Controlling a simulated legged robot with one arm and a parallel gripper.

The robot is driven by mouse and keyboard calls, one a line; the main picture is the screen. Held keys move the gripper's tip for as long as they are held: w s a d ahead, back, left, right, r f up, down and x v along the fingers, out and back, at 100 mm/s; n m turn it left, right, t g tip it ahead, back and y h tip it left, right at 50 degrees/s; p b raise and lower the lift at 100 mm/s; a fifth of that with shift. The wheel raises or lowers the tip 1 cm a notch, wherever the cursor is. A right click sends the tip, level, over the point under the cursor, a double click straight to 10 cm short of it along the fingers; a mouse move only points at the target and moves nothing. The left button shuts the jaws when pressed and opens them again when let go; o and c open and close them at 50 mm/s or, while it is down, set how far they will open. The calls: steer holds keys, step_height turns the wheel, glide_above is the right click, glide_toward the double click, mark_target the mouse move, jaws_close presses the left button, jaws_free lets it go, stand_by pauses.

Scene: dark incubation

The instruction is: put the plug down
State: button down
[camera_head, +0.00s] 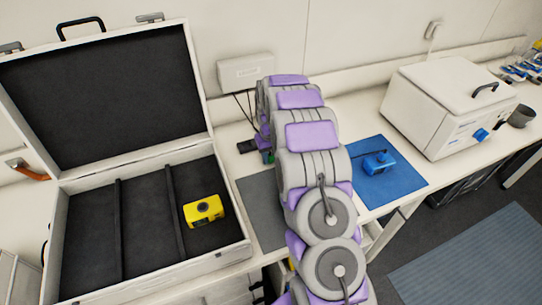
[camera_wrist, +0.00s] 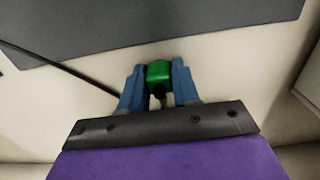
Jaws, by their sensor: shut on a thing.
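The plug (camera_wrist: 158,72) is a small green block, seen in the wrist view between the two blue fingers of my gripper (camera_wrist: 158,80). My gripper is shut on it, over the pale bench top near the edge of a grey mat. In the head view my arm hides most of the gripper, and a bit of the green plug (camera_head: 268,157) shows just left of the arm. I cannot tell whether the plug touches the bench.
An open case (camera_head: 235,257) with a yellow device (camera_head: 203,210) stands left. A grey mat (camera_head: 258,205) lies beside it. A blue device (camera_head: 379,162) sits on a blue mat (camera_head: 402,187) right of my arm. A white lidded box (camera_head: 440,110) stands farther right. A dark cable (camera_wrist: 70,72) runs nearby.

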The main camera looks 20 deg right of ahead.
steer(key=shift+a, duration=0.15)
steer(key=c, duration=1.2)
jaws_free()
steer(key=o, duration=0.4)
steer(key=shift+d+f, duration=0.1)
steer(key=shift+d, duration=0.6)
